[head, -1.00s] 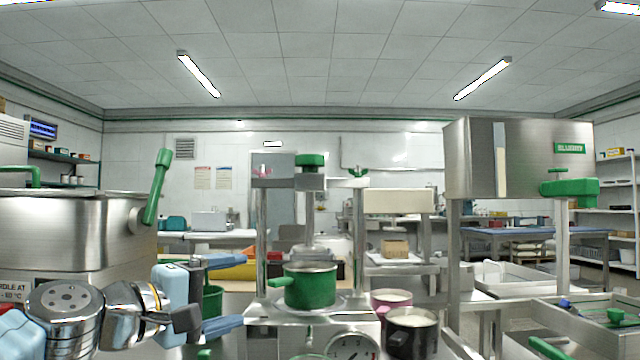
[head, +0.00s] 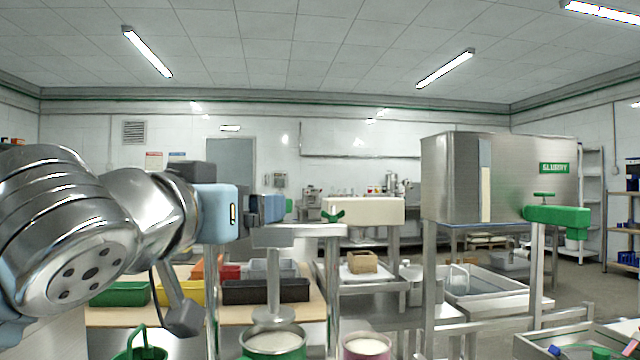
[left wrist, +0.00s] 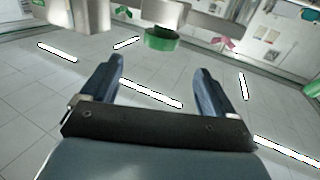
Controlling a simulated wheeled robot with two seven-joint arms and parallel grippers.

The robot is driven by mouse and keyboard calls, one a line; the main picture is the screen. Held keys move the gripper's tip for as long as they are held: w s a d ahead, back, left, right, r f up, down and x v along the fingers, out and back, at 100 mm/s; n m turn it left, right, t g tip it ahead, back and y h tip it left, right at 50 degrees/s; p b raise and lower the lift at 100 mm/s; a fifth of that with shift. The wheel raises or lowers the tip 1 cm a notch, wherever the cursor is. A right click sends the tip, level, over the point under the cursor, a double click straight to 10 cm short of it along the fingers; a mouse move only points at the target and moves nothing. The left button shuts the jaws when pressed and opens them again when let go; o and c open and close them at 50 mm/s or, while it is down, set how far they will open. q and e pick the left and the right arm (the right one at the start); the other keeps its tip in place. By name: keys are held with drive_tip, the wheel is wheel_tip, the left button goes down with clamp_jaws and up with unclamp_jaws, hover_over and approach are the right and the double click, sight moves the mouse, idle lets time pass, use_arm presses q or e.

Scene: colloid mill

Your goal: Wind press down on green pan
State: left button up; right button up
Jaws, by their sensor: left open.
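The press frame (head: 317,230) stands in the head view behind my left gripper, with a green wing nut (head: 334,216) on its top bar. Its round press plate (head: 273,316) hangs on a shaft above the green pan (head: 272,342), cut off at the bottom edge. My left gripper (head: 268,208) is at the height of the top bar and hides most of the press's green top knob (head: 289,205). In the left wrist view, my left fingers (left wrist: 160,66) are open and empty, and the green knob (left wrist: 160,40) shows beyond them, between the fingertips.
A pink pan (head: 367,346) stands right of the green pan. A steel tank (head: 500,178) with a green tap (head: 557,215) is at the right. Coloured bins (head: 265,290) lie on a table behind the press. The press's top bar is close to my left gripper.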

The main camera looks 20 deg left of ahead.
use_arm(q)
drive_tip(key=w+p, duration=0.1)
drive_tip(key=w, duration=0.3)
drive_tip(key=w+a+p, duration=0.1)
drive_tip(key=w, duration=0.4)
drive_tip(key=w+a, duration=0.1)
drive_tip(key=w, duration=0.3)
drive_tip(key=shift+w+a+p, duration=0.1)
drive_tip(key=shift+w+p, duration=0.2)
drive_tip(key=shift+p, duration=0.1)
drive_tip(key=c, duration=1)
drive_tip(key=shift+o, duration=0.2)
drive_tip(key=shift+m+h, duration=0.4)
drive_tip(key=shift+h, duration=0.2)
drive_tip(key=m+h, duration=0.2)
drive_tip(key=h, duration=0.1)
drive_tip(key=d+m+h, duration=0.1)
drive_tip(key=h, duration=0.2)
drive_tip(key=shift+s+r+m, duration=0.1)
drive_tip(key=shift+m, duration=0.3)
drive_tip(key=shift+s+d+m+g+h, duration=0.15)
drive_tip(key=shift+m+g+h, duration=0.85)
drive_tip(key=shift+h, duration=0.6)
drive_tip(key=shift+w+d+m+g+h, duration=0.1)
drive_tip(key=shift+m+g+h, duration=0.6)
drive_tip(key=shift+m+h, duration=0.75)
drive_tip(key=shift+h, duration=0.45)
